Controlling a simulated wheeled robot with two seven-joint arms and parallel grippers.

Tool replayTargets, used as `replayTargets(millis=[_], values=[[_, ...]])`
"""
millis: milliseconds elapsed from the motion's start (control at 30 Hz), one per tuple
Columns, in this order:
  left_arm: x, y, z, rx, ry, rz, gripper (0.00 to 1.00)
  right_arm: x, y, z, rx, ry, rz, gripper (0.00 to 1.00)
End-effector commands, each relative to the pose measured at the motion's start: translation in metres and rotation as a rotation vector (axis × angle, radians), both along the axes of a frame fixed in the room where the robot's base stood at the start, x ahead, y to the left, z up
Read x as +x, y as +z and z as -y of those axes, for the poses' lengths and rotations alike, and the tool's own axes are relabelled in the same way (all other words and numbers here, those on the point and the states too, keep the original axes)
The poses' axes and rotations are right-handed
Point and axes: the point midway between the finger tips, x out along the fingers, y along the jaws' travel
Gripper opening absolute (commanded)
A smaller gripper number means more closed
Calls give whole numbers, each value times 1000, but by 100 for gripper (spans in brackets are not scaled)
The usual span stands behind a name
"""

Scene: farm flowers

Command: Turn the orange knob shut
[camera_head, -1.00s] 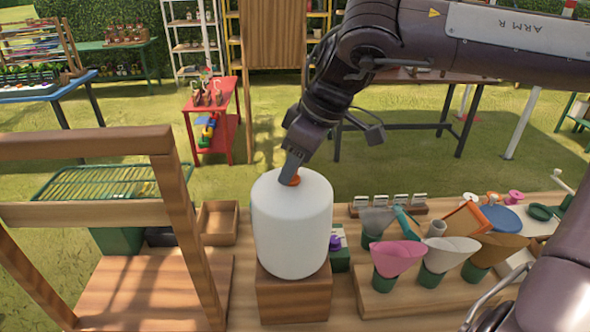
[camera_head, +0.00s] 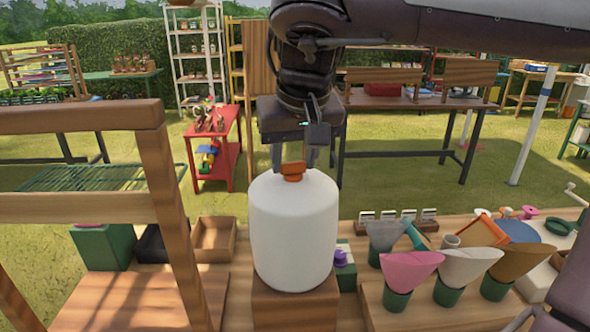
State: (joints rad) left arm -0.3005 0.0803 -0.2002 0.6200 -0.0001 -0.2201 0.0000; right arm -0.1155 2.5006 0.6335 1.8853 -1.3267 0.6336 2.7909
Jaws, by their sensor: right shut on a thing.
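The orange knob (camera_head: 293,170) sits on top of a white rounded tank (camera_head: 293,232). The tank stands upright on a wooden block (camera_head: 296,308). My right gripper (camera_head: 294,160) comes down from above, with one finger on each side of the knob, and is shut on it. The far side of the knob is hidden. My left gripper is not in view.
A wooden frame (camera_head: 160,165) stands left of the tank. An open wooden box (camera_head: 215,237) is beside it. Several coloured cones (camera_head: 410,272) stand in a wooden holder on the right. A small green box with a purple part (camera_head: 345,265) is close to the tank.

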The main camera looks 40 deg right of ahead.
Motion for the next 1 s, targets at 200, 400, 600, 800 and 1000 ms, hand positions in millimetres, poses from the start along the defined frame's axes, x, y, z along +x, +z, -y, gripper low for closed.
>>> replayTargets(millis=[200,400,600,800,1000], values=[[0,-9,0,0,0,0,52,1,-1,-1,1,-124,0,17],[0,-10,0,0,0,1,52,1,0,-1,2,-189,1,17],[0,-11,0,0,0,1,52,1,1,-1,1,-215,-1,17],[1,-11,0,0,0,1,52,1,1,-1,1,-218,0,17],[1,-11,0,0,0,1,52,1,1,-1,0,-217,0,44]])
